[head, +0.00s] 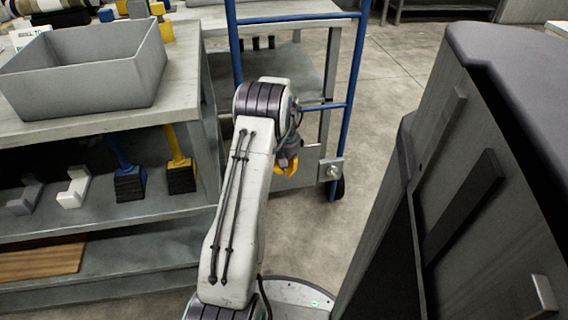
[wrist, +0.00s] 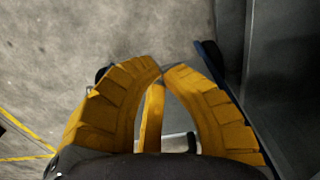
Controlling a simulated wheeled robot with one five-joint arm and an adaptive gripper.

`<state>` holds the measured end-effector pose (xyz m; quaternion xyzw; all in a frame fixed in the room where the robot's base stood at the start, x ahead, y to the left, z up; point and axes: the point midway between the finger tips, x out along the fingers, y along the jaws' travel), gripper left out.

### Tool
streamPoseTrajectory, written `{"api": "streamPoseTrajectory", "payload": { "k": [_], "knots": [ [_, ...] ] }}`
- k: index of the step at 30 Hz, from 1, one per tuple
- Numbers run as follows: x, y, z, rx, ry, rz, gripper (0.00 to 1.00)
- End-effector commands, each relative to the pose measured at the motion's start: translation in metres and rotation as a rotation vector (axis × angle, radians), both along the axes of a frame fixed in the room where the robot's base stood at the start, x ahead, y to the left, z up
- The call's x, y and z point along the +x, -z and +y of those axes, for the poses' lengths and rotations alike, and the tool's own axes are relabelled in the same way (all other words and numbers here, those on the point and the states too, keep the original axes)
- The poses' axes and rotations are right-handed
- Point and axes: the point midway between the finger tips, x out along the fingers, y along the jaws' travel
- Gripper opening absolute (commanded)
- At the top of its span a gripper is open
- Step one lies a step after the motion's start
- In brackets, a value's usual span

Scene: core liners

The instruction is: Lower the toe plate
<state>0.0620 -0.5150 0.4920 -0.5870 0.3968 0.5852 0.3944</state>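A blue hand truck (head: 353,75) stands upright beyond my arm, with a wheel (head: 338,188) at its lower right. A grey plate (head: 308,160), which looks like its toe plate, stands upright low on the frame. My gripper (head: 287,168) hangs in front of this plate and hides part of it. I cannot tell if they touch. In the wrist view, the yellow fingers of my gripper (wrist: 162,72) curve in until their tips meet, with nothing seen held. A blue bar (wrist: 222,70) of the truck runs close behind the right finger.
A grey bench (head: 190,100) with a grey bin (head: 85,75) and lower shelves stands at the left. A large dark grey cabinet (head: 480,190) stands close at the right. Concrete floor (head: 385,85) is clear beyond the hand truck.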

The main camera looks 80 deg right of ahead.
Motion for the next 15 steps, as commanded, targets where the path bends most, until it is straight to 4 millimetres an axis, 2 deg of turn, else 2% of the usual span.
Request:
{"api": "streamPoseTrajectory", "payload": {
  "k": [6,15],
  "knots": [
    [-0.0038,0.0100,0.0089,0.001,0.000,0.000,0.00],
    [-0.0046,0.0117,0.0111,0.000,0.000,0.000,0.00]
  ]
}}
